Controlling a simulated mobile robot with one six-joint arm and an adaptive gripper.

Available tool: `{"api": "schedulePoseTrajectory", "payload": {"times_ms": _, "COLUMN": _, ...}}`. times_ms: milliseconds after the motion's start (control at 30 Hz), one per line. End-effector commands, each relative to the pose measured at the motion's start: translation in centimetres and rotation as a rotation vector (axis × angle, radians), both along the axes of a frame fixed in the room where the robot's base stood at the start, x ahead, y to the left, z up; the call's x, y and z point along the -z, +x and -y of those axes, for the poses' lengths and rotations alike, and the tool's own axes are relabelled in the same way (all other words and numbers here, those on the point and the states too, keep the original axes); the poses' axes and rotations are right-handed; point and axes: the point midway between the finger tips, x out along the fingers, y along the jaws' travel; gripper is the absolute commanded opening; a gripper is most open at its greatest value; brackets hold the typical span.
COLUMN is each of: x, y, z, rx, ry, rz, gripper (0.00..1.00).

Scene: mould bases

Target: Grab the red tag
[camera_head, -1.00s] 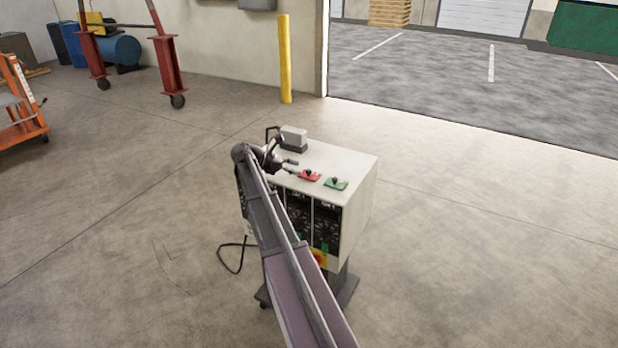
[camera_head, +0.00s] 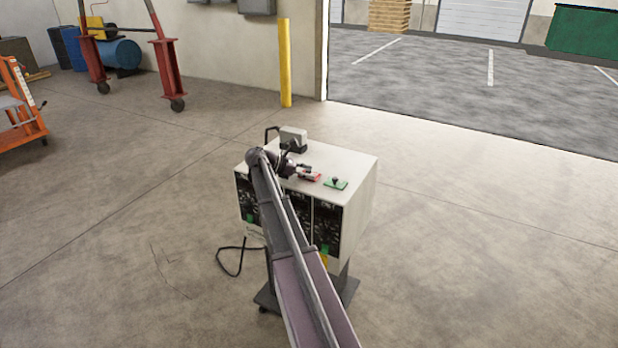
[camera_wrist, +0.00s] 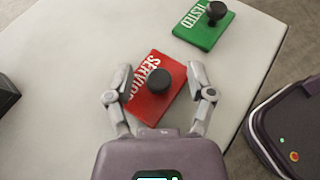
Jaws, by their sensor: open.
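The red tag (camera_wrist: 150,103) lies on the white cabinet top in the wrist view, with white lettering that reads "SERVICE" in part and a round black knob (camera_wrist: 159,81) on it. My gripper (camera_wrist: 163,88) is open, with one finger on each side of the red tag and the knob between them. I cannot tell whether the fingers touch the tag. In the head view the red tag (camera_head: 312,177) shows just right of my gripper (camera_head: 311,172), partly covered by it.
A green tag (camera_wrist: 202,27) with a black knob lies beyond the red one; its lettering ends in "STED". The white cabinet (camera_head: 352,165) has a grey box (camera_head: 293,136) at its back left corner. The cabinet top right of the green tag is clear.

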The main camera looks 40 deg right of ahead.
Motion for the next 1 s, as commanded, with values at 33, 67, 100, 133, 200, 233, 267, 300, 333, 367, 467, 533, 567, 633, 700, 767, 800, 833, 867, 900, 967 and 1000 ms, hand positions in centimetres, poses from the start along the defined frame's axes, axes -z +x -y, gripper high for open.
{"api": "schedulePoseTrajectory", "payload": {"times_ms": 33, "x": -0.01, "y": 0.0, "z": 0.0, "rx": 0.0, "ry": 0.0, "rz": 0.0, "gripper": 0.7}}
{"api": "schedulePoseTrajectory", "payload": {"times_ms": 67, "x": -0.02, "y": 0.01, "z": -0.01, "rx": 0.0, "ry": 0.0, "rz": 0.0, "gripper": 0.7}}
{"api": "schedulePoseTrajectory", "payload": {"times_ms": 100, "x": -0.02, "y": 0.01, "z": -0.01, "rx": 0.0, "ry": 0.0, "rz": 0.0, "gripper": 0.7}}
{"api": "schedulePoseTrajectory", "payload": {"times_ms": 133, "x": -0.02, "y": 0.01, "z": -0.01, "rx": 0.0, "ry": 0.0, "rz": 0.0, "gripper": 0.7}}
{"api": "schedulePoseTrajectory", "payload": {"times_ms": 200, "x": -0.01, "y": 0.02, "z": -0.01, "rx": 0.0, "ry": 0.0, "rz": 0.0, "gripper": 0.7}}
{"api": "schedulePoseTrajectory", "payload": {"times_ms": 233, "x": -0.01, "y": 0.02, "z": -0.02, "rx": 0.0, "ry": 0.0, "rz": 0.0, "gripper": 0.7}}
{"api": "schedulePoseTrajectory", "payload": {"times_ms": 267, "x": -0.01, "y": 0.02, "z": -0.02, "rx": 0.0, "ry": 0.0, "rz": 0.0, "gripper": 0.7}}
{"api": "schedulePoseTrajectory", "payload": {"times_ms": 300, "x": -0.01, "y": 0.02, "z": -0.02, "rx": 0.0, "ry": 0.0, "rz": 0.0, "gripper": 0.7}}
{"api": "schedulePoseTrajectory", "payload": {"times_ms": 333, "x": -0.01, "y": 0.02, "z": -0.02, "rx": 0.0, "ry": 0.0, "rz": 0.0, "gripper": 0.7}}
{"api": "schedulePoseTrajectory", "payload": {"times_ms": 367, "x": -0.01, "y": 0.01, "z": -0.02, "rx": 0.0, "ry": 0.0, "rz": 0.0, "gripper": 0.67}}
{"api": "schedulePoseTrajectory", "payload": {"times_ms": 467, "x": -0.01, "y": 0.01, "z": -0.02, "rx": 0.0, "ry": 0.0, "rz": 0.0, "gripper": 0.37}}
{"api": "schedulePoseTrajectory", "payload": {"times_ms": 533, "x": -0.01, "y": 0.01, "z": -0.02, "rx": 0.0, "ry": 0.0, "rz": 0.0, "gripper": 0.16}}
{"api": "schedulePoseTrajectory", "payload": {"times_ms": 567, "x": -0.01, "y": 0.01, "z": -0.02, "rx": 0.0, "ry": 0.0, "rz": 0.0, "gripper": 0.07}}
{"api": "schedulePoseTrajectory", "payload": {"times_ms": 633, "x": -0.01, "y": 0.01, "z": -0.02, "rx": 0.0, "ry": 0.0, "rz": 0.0, "gripper": 0.0}}
{"api": "schedulePoseTrajectory", "payload": {"times_ms": 700, "x": -0.01, "y": 0.01, "z": -0.02, "rx": 0.0, "ry": 0.0, "rz": 0.0, "gripper": 0.0}}
{"api": "schedulePoseTrajectory", "payload": {"times_ms": 767, "x": -0.01, "y": 0.01, "z": -0.02, "rx": 0.0, "ry": 0.0, "rz": 0.0, "gripper": 0.0}}
{"api": "schedulePoseTrajectory", "payload": {"times_ms": 800, "x": 0.0, "y": 0.0, "z": -0.01, "rx": 0.0, "ry": 0.0, "rz": 0.0, "gripper": 0.0}}
{"api": "schedulePoseTrajectory", "payload": {"times_ms": 833, "x": 0.0, "y": 0.0, "z": -0.01, "rx": 0.0, "ry": 0.0, "rz": 0.0, "gripper": 0.0}}
{"api": "schedulePoseTrajectory", "payload": {"times_ms": 867, "x": 0.0, "y": 0.0, "z": -0.01, "rx": 0.0, "ry": 0.0, "rz": 0.0, "gripper": 0.0}}
{"api": "schedulePoseTrajectory", "payload": {"times_ms": 900, "x": 0.0, "y": 0.0, "z": -0.01, "rx": 0.0, "ry": 0.0, "rz": 0.0, "gripper": 0.0}}
{"api": "schedulePoseTrajectory", "payload": {"times_ms": 967, "x": -0.04, "y": 0.0, "z": -0.01, "rx": 0.0, "ry": 0.0, "rz": 0.0, "gripper": 0.0}}
{"api": "schedulePoseTrajectory", "payload": {"times_ms": 1000, "x": -0.07, "y": 0.0, "z": 0.0, "rx": 0.0, "ry": 0.0, "rz": 0.001, "gripper": 0.0}}
